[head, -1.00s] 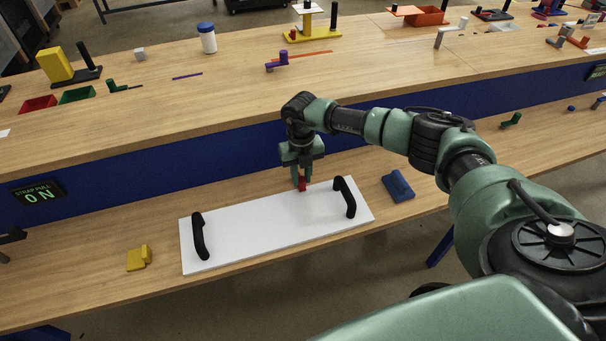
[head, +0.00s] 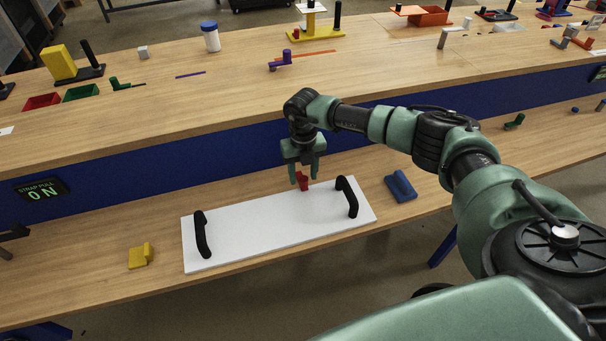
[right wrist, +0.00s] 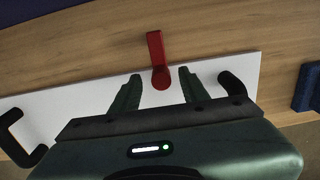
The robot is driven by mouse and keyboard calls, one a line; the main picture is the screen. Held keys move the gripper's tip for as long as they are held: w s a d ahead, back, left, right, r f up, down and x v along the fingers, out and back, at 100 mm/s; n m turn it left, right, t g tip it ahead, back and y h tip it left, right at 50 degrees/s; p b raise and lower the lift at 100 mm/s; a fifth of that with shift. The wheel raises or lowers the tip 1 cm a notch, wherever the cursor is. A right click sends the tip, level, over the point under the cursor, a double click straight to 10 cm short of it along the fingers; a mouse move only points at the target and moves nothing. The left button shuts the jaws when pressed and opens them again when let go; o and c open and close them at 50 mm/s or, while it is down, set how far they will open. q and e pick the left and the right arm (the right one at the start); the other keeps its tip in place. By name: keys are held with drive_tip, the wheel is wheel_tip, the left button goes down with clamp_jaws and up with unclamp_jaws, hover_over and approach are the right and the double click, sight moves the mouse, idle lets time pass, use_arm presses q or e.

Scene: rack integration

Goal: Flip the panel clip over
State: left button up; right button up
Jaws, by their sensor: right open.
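A small red clip (head: 303,181) stands at the back edge of the white panel (head: 250,230), left of the panel's right black handle. In the right wrist view the red clip (right wrist: 158,60) lies ahead of and between the fingertips, one end over the panel and the other over the wood. My right gripper (head: 305,180) is above the panel's back edge with its fingers spread on both sides of the clip. It also shows open in the right wrist view (right wrist: 158,85), with gaps between fingers and clip. My left gripper is not in view.
The panel has two black handles (head: 202,234) (head: 347,197). A blue block (head: 400,186) lies right of it and a yellow block (head: 140,256) left of it. A raised shelf with a blue front (head: 130,183) runs behind.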

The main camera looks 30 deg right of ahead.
sight(303, 178)
wheel_tip(303, 178, up, 7)
drive_tip(key=shift+r+b, duration=0.15)
drive_tip(key=shift+b, duration=0.4)
